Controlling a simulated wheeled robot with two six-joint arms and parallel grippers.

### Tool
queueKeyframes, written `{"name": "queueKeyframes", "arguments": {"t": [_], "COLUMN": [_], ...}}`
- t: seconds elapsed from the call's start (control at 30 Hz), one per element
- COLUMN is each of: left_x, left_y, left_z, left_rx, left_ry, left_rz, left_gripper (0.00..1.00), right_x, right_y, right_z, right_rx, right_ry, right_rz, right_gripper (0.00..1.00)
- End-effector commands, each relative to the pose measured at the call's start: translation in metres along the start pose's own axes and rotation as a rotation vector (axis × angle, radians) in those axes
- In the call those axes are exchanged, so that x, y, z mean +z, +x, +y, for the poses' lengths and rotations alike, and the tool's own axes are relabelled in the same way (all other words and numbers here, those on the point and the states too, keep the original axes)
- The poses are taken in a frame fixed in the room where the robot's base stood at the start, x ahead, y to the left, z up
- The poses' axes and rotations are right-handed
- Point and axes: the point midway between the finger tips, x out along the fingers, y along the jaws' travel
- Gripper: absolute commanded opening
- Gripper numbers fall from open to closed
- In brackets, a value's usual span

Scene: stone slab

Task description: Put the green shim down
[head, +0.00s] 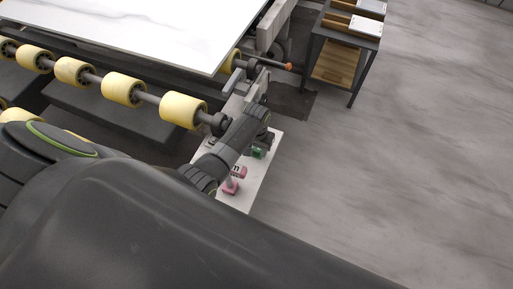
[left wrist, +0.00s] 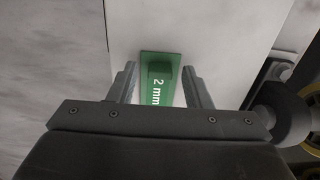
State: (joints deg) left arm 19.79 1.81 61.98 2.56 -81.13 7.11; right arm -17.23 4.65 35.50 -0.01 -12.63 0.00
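The green shim (left wrist: 161,92), marked "2 mm", shows between the two fingers of my left gripper (left wrist: 159,68) in the left wrist view. A narrow gap shows between each fingertip and the shim's edges, so the gripper looks open around it. In the head view the green shim (head: 258,153) shows just below my left gripper (head: 264,141), over the white board (head: 246,197). I cannot tell whether the shim rests fully on the board. The near end of the shim is hidden by the gripper body. My right gripper is not in view.
A pink item (head: 238,173) stands on the white board close to my left arm. A roller rack with yellow rollers (head: 122,88) and a white stone slab (head: 150,30) lie to the left. A dark side table (head: 340,65) stands at the back. The floor to the right is clear.

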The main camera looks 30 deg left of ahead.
Motion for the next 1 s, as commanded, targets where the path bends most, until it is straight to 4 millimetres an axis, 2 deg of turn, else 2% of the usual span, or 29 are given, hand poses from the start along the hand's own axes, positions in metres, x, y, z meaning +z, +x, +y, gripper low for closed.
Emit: {"name": "queueKeyframes", "arguments": {"t": [0.17, 0.33, 0.8, 1.0], "left_x": [0.0, -0.001, -0.001, -0.001], "left_y": [-0.002, -0.016, -0.099, -0.119], "left_z": [0.0, 0.0, 0.0, 0.0], "left_rx": [0.0, 0.0, 0.0, 0.0], "left_ry": [0.0, 0.0, 0.0, 0.0], "left_rz": [0.001, 0.003, 0.004, 0.001], "left_gripper": [0.45, 0.45, 0.45, 0.45], "right_x": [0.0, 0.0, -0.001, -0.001], "right_y": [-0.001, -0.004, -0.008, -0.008], "right_z": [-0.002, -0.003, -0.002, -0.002], "right_rx": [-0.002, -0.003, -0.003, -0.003], "right_ry": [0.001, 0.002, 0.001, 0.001], "right_rz": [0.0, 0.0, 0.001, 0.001], "right_gripper": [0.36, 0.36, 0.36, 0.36]}}
